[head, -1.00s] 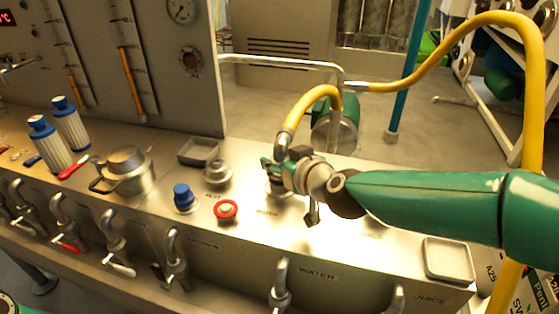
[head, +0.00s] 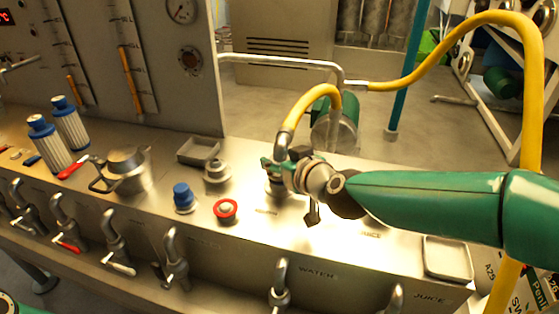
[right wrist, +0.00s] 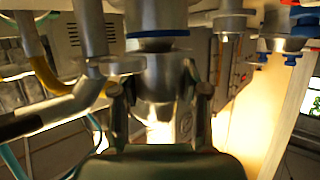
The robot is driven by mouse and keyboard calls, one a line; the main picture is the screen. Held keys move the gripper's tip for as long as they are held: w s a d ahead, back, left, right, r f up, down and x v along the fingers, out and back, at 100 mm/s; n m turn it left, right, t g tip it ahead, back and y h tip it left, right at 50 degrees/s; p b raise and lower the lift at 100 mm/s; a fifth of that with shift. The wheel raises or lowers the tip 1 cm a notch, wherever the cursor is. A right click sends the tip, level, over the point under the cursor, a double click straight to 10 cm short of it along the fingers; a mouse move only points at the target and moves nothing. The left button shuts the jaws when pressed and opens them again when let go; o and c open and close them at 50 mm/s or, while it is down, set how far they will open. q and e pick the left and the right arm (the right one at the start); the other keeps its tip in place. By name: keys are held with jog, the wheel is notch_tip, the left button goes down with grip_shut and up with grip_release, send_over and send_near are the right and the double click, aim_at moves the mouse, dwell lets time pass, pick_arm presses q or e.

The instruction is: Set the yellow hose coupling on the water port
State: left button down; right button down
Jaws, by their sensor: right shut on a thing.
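The yellow hose (head: 318,95) ends in a metal coupling (head: 284,146), which stands about upright over the counter. My right gripper (head: 279,170) is shut on the coupling; its fingers also show on both sides of the metal body in the right wrist view (right wrist: 160,112). The water port (head: 276,189) is directly below the coupling and mostly hidden by the gripper. In the right wrist view a blue ring (right wrist: 158,33) is in line with the held coupling, very close to it. I cannot tell whether coupling and port touch or are seated. My left gripper is out of view.
A red-ringed port (head: 226,210), a blue-capped port (head: 184,197) and a grey port (head: 216,171) stand left of the gripper. A metal rail (head: 280,62) runs behind. Taps line the front edge. A shallow tray (head: 448,260) is at right; the counter before it is bare.

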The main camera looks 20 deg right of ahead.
jog(key=shift+r, duration=0.1)
jog(key=shift+f+b, duration=0.4)
jog(key=shift+f, duration=0.15)
dwell(0.4)
jog(key=c, duration=0.9)
grip_release()
jog(key=shift+o, duration=0.2)
jog(key=shift+f, duration=0.1)
jog(key=p+v, duration=0.4)
jog(key=v, duration=0.7)
jog(key=shift+p, duration=0.3)
